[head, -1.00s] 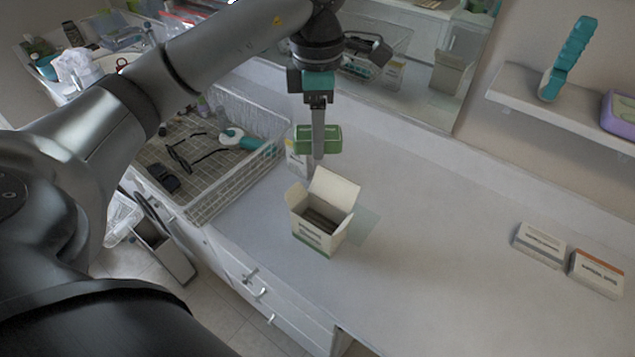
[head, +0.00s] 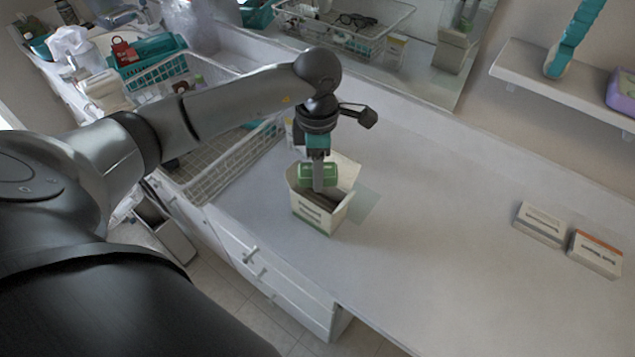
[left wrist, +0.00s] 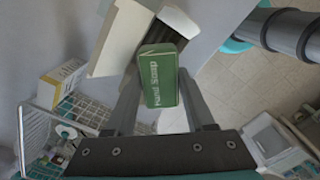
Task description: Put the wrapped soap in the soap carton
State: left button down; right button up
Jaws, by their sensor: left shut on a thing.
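The wrapped soap (head: 318,174) is a small green block with a pale band. My left gripper (head: 319,184) is shut on it and holds it at the mouth of the soap carton. In the left wrist view the soap (left wrist: 160,78) shows printed lettering between the two fingers. The soap carton (head: 316,215) is white with a green lower edge and stands upright on the counter with its flaps open. In the left wrist view the carton (left wrist: 121,38) lies just beyond the soap, its opening partly hidden. My right gripper is not in view.
A wire basket (head: 208,184) stands left of the carton, with a small white box between them. Two small boxes lie at the right, one grey-white (head: 540,224) and one orange-topped (head: 596,254). A mirror backs the counter (head: 430,240), whose middle is clear.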

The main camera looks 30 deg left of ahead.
pick_arm(q)
jog(key=shift+f, duration=2.4)
jog(key=shift+f+b, duration=0.2)
jog(key=shift+b, duration=0.1)
jog(key=shift+c, duration=1.3)
grip_release()
jog(key=shift+r, duration=0.1)
notch_tip(320, 180, up, 15)
jog(key=shift+s+a, duration=0.15)
jog(key=shift+a, duration=0.05)
